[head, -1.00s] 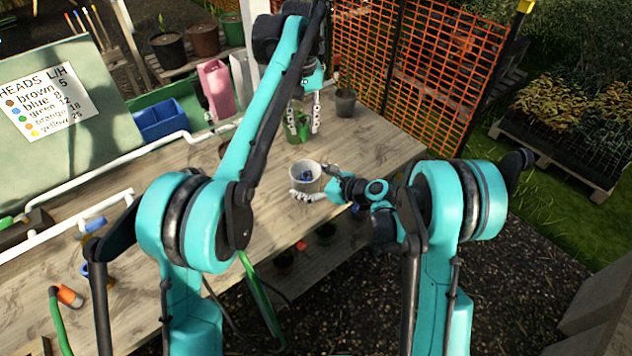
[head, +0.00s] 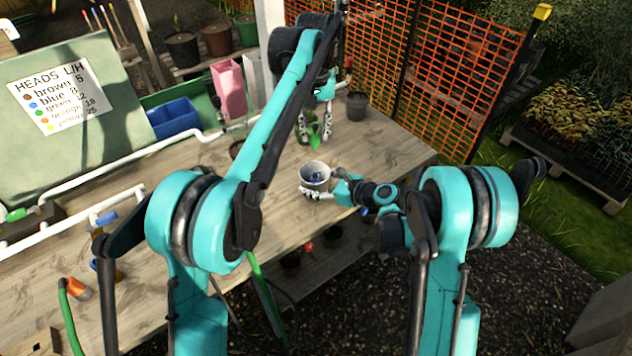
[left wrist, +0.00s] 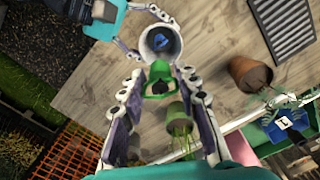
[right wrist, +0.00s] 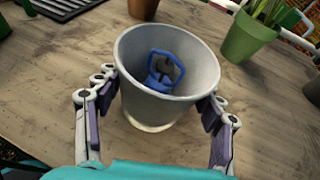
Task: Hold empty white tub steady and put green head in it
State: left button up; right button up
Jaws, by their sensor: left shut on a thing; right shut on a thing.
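The white tub (right wrist: 150,108) stands upright on the table and also shows in the head view (head: 314,181). It is not empty: a blue head (right wrist: 165,72) lies inside. My right gripper (right wrist: 160,95) is shut on the tub, a finger on each side. My left gripper (left wrist: 162,78) is shut on the green head (left wrist: 160,76), which has a dark opening. In the head view the green head (head: 314,139) hangs behind the tub, apart from it. The left wrist view shows the tub (left wrist: 160,36) just beyond the green head.
A green pot with a plant (right wrist: 246,38) stands behind the tub, close to my left gripper. A brown pot (left wrist: 250,76) and a dark pot (head: 357,106) stand nearby. White pipes (head: 90,168) run along the left. Orange netting (head: 450,70) borders the table's far right.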

aim_at(315, 147)
pick_arm(q)
jog(key=shift+f, duration=4.45)
jog(key=o, duration=0.9)
notch_tip(315, 147, up, 12)
jog(key=shift+f, duration=0.1)
pick_arm(e)
jog(key=o, duration=1.2)
jog(key=shift+o, duration=0.2)
